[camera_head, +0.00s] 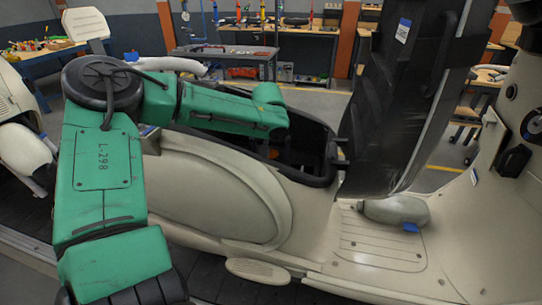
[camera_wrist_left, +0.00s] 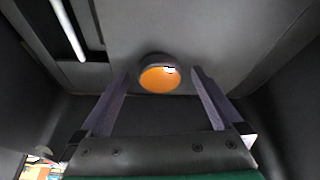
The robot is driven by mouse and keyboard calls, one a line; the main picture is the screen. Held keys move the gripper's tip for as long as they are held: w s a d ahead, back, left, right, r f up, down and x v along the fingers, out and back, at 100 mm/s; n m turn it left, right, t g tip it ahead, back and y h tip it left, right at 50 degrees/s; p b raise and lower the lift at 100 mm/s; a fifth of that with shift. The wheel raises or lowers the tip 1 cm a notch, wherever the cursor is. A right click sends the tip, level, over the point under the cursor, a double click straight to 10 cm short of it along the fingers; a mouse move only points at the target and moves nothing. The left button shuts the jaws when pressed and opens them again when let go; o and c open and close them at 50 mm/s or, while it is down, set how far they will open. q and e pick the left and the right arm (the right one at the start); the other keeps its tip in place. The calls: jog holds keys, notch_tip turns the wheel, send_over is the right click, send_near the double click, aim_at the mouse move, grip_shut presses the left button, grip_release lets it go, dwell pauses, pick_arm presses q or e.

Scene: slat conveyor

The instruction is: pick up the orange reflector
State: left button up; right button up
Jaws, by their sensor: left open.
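The orange reflector (camera_wrist_left: 158,78) is a round orange disc with a dark rim, in the left wrist view against a dark grey surface. A small patch of orange (camera_head: 273,153) shows in the head view inside the dark under-seat bin, perhaps the same reflector. My left gripper (camera_wrist_left: 161,72) is open, its two fingers on either side of the reflector in the picture, with gaps on both sides. I cannot tell how far ahead the reflector lies. In the head view, my green left arm reaches over the bin, and its fingers are hidden there. My right gripper is not in view.
The bin (camera_head: 318,143) is in a beige scooter (camera_head: 220,190), with the raised black seat (camera_head: 400,90) close on the right. Dark bin walls surround the fingers. Workbenches (camera_head: 280,38) stand at the back.

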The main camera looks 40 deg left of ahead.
pick_arm(q)
jog(key=shift+r, duration=0.1)
jog(key=c, duration=1.4)
jog(key=shift+r, duration=0.1)
